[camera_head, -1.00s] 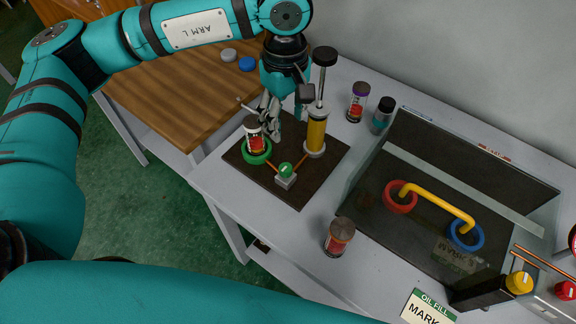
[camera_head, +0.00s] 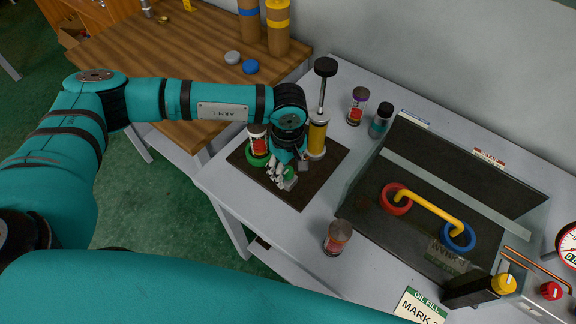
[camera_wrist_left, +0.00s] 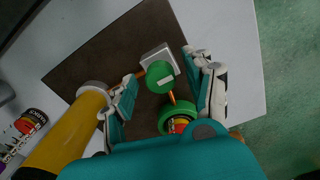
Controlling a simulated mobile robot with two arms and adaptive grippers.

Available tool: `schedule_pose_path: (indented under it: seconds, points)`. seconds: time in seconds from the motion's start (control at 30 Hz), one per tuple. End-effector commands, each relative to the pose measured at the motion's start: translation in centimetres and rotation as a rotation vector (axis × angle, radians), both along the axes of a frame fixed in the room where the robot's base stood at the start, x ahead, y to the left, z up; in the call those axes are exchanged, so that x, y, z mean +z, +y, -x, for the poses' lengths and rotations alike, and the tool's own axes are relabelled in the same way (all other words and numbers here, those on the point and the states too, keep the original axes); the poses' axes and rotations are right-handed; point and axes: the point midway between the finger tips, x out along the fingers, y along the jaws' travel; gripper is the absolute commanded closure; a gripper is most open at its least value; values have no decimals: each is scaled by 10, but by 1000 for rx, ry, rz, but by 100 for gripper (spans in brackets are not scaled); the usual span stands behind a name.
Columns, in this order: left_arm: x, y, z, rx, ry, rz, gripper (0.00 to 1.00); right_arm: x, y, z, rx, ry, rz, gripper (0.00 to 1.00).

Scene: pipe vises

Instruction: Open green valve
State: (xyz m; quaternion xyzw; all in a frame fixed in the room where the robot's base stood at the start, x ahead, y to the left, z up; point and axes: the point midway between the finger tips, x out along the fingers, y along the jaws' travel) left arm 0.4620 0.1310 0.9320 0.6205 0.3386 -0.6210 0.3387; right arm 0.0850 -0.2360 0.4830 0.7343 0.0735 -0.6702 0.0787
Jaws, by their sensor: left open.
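The green valve (camera_head: 289,173) is a round green knob with a pale mark, on a small grey block on the dark board (camera_head: 319,188). In the left wrist view the valve (camera_wrist_left: 160,77) lies between the spread fingers of my left gripper (camera_wrist_left: 165,88). In the head view my left gripper (camera_head: 282,175) is right at the valve and partly hides it. It is open with nothing gripped; I cannot tell whether a finger touches the knob. A red-labelled can (camera_head: 257,142) stands in a green ring (camera_head: 256,161). My right gripper is not seen.
A yellow pump cylinder (camera_head: 317,138) with a black-topped rod stands close beside my left gripper. A loose can (camera_head: 338,237) stands near the table's front edge. A dark tray (camera_head: 420,255) with red and blue rings joined by a yellow pipe lies to the right.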

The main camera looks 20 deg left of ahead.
Motion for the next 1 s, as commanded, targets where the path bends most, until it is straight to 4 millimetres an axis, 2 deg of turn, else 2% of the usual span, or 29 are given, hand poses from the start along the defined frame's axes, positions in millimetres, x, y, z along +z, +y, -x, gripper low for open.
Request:
schedule_pose_path:
  seconds: [0.2,0.6,0.83,1.0]
  points:
    - [0,0,0,0,0,0,47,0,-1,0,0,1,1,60]
    - [0,0,0,0,0,0,99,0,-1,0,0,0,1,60]
    - [-1,0,0,15,0,0,100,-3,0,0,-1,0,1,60]
    - [-3,0,0,72,-1,-1,100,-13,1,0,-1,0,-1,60]
